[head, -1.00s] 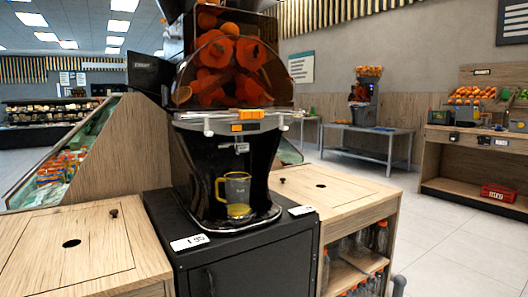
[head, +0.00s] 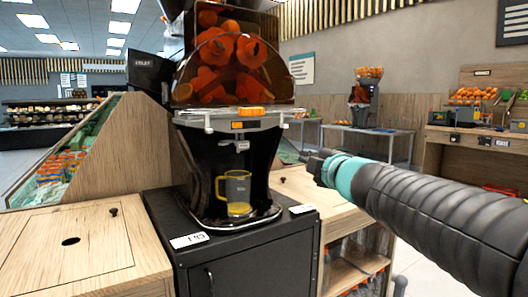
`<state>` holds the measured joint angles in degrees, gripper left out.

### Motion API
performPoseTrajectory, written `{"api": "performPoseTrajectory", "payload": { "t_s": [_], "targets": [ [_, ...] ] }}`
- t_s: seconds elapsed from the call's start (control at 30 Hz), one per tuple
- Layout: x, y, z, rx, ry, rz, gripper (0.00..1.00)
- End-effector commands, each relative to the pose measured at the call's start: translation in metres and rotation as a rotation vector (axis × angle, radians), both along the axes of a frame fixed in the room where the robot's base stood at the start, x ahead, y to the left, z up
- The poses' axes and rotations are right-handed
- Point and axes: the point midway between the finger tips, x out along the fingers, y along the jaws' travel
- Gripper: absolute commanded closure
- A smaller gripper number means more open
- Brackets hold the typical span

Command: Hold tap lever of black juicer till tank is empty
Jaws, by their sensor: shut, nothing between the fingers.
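The black juicer (head: 188,150) stands on a black cabinet, with orange rollers and oranges behind its clear front cover. Its tap (head: 239,145) hangs under the grey ledge, above a clear jug. The lever is too small to make out. The jug (head: 237,188) has a yellow handle and stands upright on the drip tray, with a little yellow juice at its bottom. My gripper (head: 312,163) is to the right of the juicer, apart from the tap and the jug. It is shut and holds nothing. How much juice is in the tank cannot be seen.
The black cabinet (head: 250,262) carries white price cards. Wooden counters flank it, the left one (head: 65,240) with a round hole. A red crate (head: 500,190) and a second juicer (head: 363,97) are further back. The space directly before the juicer is clear.

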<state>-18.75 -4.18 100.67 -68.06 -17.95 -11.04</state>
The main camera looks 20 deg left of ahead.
Motion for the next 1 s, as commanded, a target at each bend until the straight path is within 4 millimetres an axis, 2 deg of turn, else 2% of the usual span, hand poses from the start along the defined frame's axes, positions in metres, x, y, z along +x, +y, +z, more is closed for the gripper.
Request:
{"api": "performPoseTrajectory", "payload": {
  "t_s": [0.03,0.1,0.2,0.3,0.73,1.0],
  "targets": [
    [0.002,0.023,-0.001,-0.044,-0.038,0.07,1.0],
    [0.0,0.047,0.0,-0.095,-0.082,0.15,1.0],
    [-0.002,0.066,-0.002,-0.139,-0.12,0.22,1.0],
    [-0.004,0.073,-0.003,-0.157,-0.134,0.246,1.0],
    [0.0,0.077,-0.003,-0.158,-0.134,0.246,1.0],
    [0.027,0.109,-0.003,-0.158,-0.133,0.247,1.0]
  ]
}}
